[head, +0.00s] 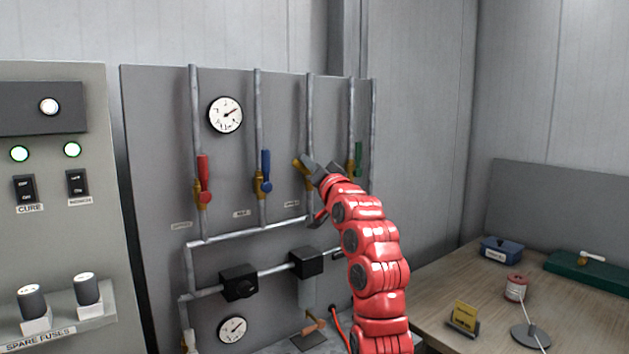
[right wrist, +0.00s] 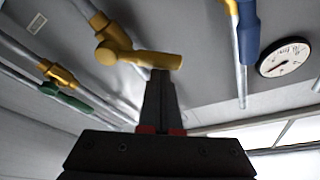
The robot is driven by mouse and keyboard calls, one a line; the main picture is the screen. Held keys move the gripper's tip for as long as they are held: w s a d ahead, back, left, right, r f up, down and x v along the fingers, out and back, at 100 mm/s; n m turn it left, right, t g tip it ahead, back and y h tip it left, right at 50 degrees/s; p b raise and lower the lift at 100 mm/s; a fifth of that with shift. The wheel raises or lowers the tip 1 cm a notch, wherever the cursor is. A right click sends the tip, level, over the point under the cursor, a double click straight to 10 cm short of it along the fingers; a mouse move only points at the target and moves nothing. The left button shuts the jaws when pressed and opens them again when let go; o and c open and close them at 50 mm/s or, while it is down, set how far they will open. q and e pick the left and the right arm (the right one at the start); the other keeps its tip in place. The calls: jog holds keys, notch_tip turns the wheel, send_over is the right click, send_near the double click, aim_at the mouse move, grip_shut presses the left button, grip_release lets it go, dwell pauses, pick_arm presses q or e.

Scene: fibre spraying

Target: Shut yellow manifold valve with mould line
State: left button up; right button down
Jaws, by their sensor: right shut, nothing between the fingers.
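The yellow valve handle (head: 300,164) is on the third vertical pipe from the left on the grey panel. In the head view it is tilted off its pipe, and my gripper partly covers it. In the right wrist view the yellow handle (right wrist: 145,57) lies at an angle across its pipe, with its free end by my fingertips. My right gripper (head: 314,165) is shut and empty. Its fingers (right wrist: 160,76) are right beside the handle's end; I cannot tell whether they touch. My left gripper is not in view.
A red-handled valve (head: 203,180) and a blue-handled valve (head: 265,172) are left of the yellow one. A green-handled valve (head: 356,158) is close on the right. Black blocks (head: 306,262) sit on a lower pipe. A wooden table (head: 425,298) holding small items stands at right.

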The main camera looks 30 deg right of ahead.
jog(key=f+n+y+b, duration=0.1)
jog(key=n, duration=0.1)
jog(key=a+f+n+b, duration=0.1)
jog(key=b, duration=0.1)
jog(key=shift+n+t+y, duration=0.3)
jog(key=shift+n+y, duration=0.1)
jog(key=shift+a+f+n+y+b, duration=0.1)
jog(key=shift+a+n+y+b, duration=0.1)
jog(key=shift+n+b, duration=0.25)
jog(key=shift+a+f+n+y+b, duration=0.1)
jog(key=shift+n+y+b, duration=0.1)
jog(key=shift+n+b, duration=0.25)
jog(key=shift+a+f+b, duration=0.3)
jog(key=shift+f+b, duration=0.05)
jog(key=shift+b, duration=0.1)
jog(key=shift+f, duration=0.15)
jog(key=s, duration=0.9)
jog(key=shift+s+d+r+b, duration=0.25)
jog(key=shift+d+r+b, duration=0.05)
jog(key=shift+d, duration=0.05)
